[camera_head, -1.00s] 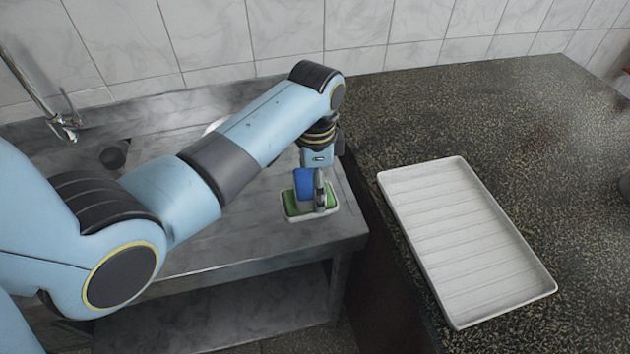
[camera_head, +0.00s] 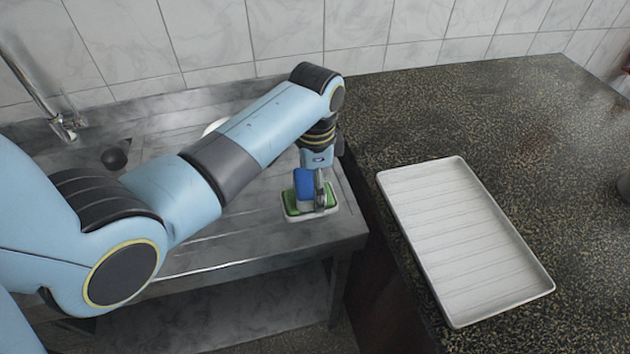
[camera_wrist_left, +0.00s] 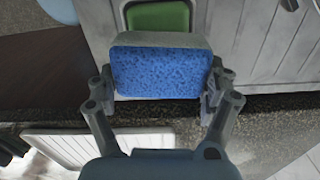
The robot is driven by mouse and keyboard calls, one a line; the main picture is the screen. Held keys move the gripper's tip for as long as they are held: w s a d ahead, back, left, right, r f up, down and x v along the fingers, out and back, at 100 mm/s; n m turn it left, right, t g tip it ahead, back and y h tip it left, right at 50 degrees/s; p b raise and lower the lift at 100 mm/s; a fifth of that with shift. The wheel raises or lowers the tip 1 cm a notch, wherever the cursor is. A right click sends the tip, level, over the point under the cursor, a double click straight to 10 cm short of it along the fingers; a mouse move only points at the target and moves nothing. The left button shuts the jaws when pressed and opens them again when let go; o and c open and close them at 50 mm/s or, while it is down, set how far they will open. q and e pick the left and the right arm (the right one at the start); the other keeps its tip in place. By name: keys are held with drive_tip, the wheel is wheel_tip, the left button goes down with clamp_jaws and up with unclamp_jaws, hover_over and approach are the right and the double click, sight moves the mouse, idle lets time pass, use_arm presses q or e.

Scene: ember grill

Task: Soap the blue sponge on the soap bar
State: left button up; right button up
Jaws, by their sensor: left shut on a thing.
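My left gripper (camera_head: 318,190) is shut on the blue sponge (camera_head: 303,187), seen in the head view. In the left wrist view the sponge (camera_wrist_left: 163,70) sits between the two fingers of the gripper (camera_wrist_left: 160,92), its blue face toward the camera and a pale layer along its far edge. The green soap bar (camera_head: 291,203) lies in a white dish (camera_head: 311,215) on the metal sink top, directly under the sponge. Part of the green soap (camera_wrist_left: 160,17) shows beyond the sponge in the wrist view. Whether sponge and soap touch, I cannot tell. My right gripper is not in view.
A white ribbed tray (camera_head: 465,240) lies on the dark speckled counter (camera_head: 400,110) to the right. A faucet (camera_head: 66,125) stands at the back left. A white round thing (camera_head: 213,127) is partly hidden behind my left arm. The sink top's front edge is close to the dish.

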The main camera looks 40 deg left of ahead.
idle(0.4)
use_arm(q)
drive_tip(key=shift+r, duration=3.5)
